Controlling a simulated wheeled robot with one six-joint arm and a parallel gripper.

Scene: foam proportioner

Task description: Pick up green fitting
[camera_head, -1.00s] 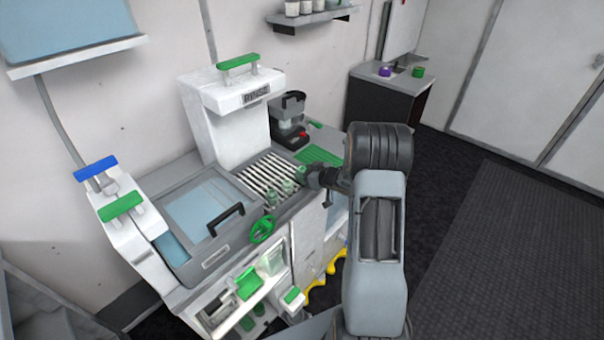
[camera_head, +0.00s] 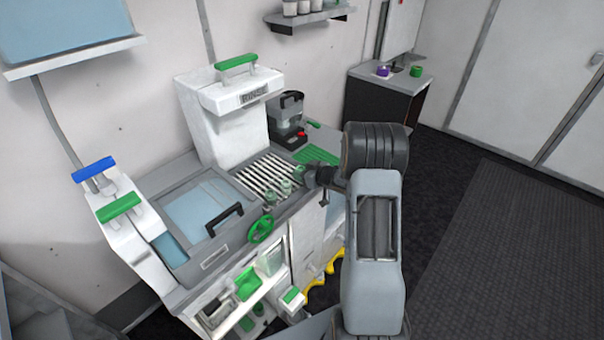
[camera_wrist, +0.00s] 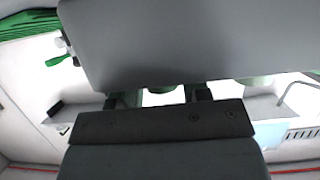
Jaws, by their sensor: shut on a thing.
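The green fitting (camera_head: 299,172) is small and stands at the right end of a row of green-topped pieces by the slatted rack. My gripper (camera_head: 308,175) is at its right side and is shut on it. The far finger and most of the grip are too small to make out in the head view. In the wrist view, a bit of green (camera_wrist: 162,89) shows between the two dark fingers, mostly hidden by a large grey surface. Two more green-topped pieces (camera_head: 285,187) stand to the left, apart from my gripper.
The slatted rack (camera_head: 262,174) lies behind the row. A lidded grey basin (camera_head: 200,225) with a green handwheel (camera_head: 261,229) is to the left. The white RINSE unit (camera_head: 222,125) and a dark machine (camera_head: 289,125) stand behind. The floor at right is clear.

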